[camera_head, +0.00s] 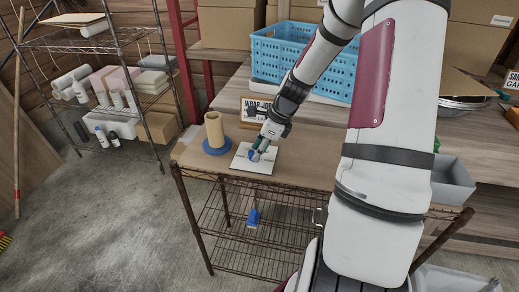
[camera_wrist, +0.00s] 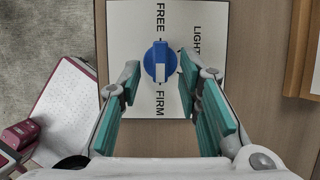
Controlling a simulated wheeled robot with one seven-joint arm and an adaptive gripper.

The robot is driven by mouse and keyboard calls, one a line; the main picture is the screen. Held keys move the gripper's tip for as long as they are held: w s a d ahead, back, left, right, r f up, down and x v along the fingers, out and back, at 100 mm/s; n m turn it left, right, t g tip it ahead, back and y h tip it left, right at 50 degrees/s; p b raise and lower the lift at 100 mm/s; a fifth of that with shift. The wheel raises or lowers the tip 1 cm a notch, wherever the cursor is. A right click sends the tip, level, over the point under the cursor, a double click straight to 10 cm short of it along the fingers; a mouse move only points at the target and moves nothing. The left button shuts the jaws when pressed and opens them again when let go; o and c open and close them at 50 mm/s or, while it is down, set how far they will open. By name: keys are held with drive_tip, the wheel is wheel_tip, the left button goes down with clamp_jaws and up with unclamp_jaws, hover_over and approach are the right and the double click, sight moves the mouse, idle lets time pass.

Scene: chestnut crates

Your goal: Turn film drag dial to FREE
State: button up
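The film drag dial (camera_wrist: 160,62) is a round blue knob with a white pointer mark, on a white plate (camera_wrist: 122,40). In the wrist view FREE is printed above the dial, LIGHT to the upper right and FIRM below. The white mark lies on the dial's lower half, toward FIRM. My gripper (camera_wrist: 160,80) is open, its teal-padded fingers to the left and right of the dial with gaps on both sides. In the head view my gripper (camera_head: 262,148) is over the plate (camera_head: 254,166), and partly hides the dial (camera_head: 254,155).
A cardboard tube (camera_head: 214,128) on a blue round base (camera_head: 217,148) stands left of the plate. A sign (camera_head: 254,108) and a blue crate (camera_head: 284,62) are behind. A blue-handled tool (camera_head: 253,216) is below the table's front edge. A grey bin (camera_head: 452,184) is right.

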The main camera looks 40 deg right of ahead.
clamp_jaws()
